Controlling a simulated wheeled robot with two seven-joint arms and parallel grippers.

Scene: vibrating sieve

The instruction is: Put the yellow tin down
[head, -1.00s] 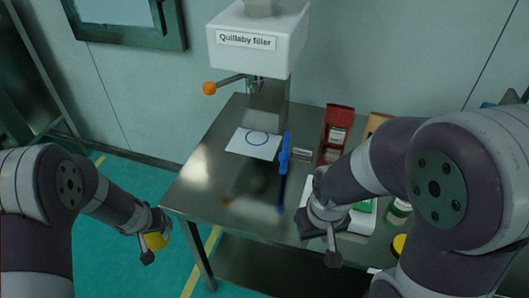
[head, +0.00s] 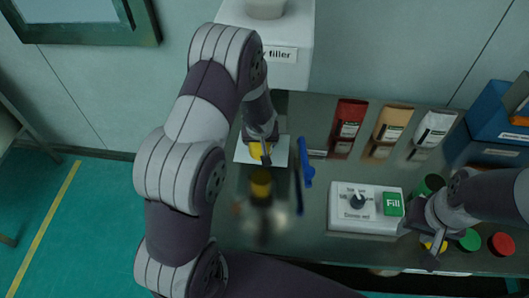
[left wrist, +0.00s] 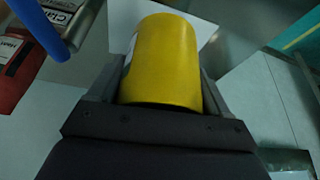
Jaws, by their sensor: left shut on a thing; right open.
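The yellow tin (head: 256,151) is between the fingers of my left gripper (head: 261,150), which is shut on it. The left wrist view shows the tin (left wrist: 165,60) large, with a finger on each side. It is over the white sheet (head: 280,157) in front of the filler (head: 290,75); I cannot tell whether it touches the sheet. My arm and gripper hide part of the sheet and filler. My right gripper (head: 432,240) is open at the right, close to the lidded jars.
A blue-handled tool (head: 306,172) is right of the sheet. A control box (head: 340,215) with a green Fill button stands further right. Red (head: 349,118), tan (head: 392,122) and white (head: 434,127) bags line the back. Red (head: 501,243) and green (head: 469,239) lids are at front right.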

